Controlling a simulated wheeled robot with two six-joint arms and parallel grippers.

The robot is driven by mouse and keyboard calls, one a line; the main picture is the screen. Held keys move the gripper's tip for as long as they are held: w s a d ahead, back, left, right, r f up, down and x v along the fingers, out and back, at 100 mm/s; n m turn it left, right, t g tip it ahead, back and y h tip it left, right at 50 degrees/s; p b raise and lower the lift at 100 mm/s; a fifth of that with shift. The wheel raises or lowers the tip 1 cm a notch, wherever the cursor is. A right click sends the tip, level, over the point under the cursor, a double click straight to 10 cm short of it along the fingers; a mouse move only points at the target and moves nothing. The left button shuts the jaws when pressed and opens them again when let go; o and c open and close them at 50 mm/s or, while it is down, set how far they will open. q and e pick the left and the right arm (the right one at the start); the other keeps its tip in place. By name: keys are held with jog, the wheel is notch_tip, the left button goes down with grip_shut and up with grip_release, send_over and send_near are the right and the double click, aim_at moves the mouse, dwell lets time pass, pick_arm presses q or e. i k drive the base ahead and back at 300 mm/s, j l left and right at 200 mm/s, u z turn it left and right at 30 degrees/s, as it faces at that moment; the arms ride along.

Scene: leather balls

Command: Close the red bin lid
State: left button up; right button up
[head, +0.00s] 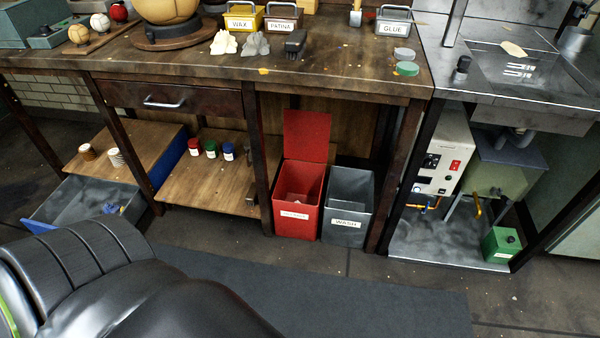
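The red bin (296,219) stands on the floor under the workbench, right of the shelf section. Its red lid (307,135) is open and stands upright at the back of the bin. Some pale crumpled material (298,198) shows inside the bin. A label is on its front, too small to read. Neither of my grippers shows in the head view.
A grey bin marked WASH (346,222) stands close at the red bin's right. The wooden bench top (345,62) overhangs both bins, with a bench leg at each side. A dark mat (350,290) lies in front. A large black rounded form (120,285) fills the lower left.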

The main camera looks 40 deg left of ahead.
aim_at(306, 133)
jog(key=u, duration=1.25)
jog(key=i+u, duration=0.15)
jog(key=i, duration=0.35)
